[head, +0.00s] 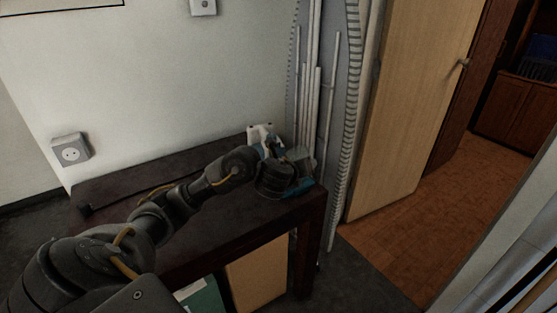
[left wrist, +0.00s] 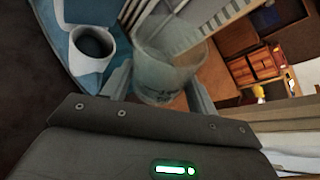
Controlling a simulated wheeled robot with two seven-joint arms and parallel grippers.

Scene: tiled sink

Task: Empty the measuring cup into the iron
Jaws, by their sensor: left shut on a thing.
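My left gripper (left wrist: 160,92) is shut on a clear measuring cup (left wrist: 165,75), with one finger on each side of it. What the cup holds and how far it is tilted, I cannot tell. The blue and white iron (left wrist: 75,50) is just left of the cup in the left wrist view, with a round dark opening on its white part. In the head view the iron (head: 262,135) is at the right end of the dark table, partly hidden behind my left gripper (head: 296,172). My right gripper is not in view.
The dark table (head: 215,220) is mostly bare along its left part. An ironing board (head: 325,90) stands upright close behind its right end. A wooden door (head: 405,100) is to the right. A green folder (head: 200,298) is below the tabletop.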

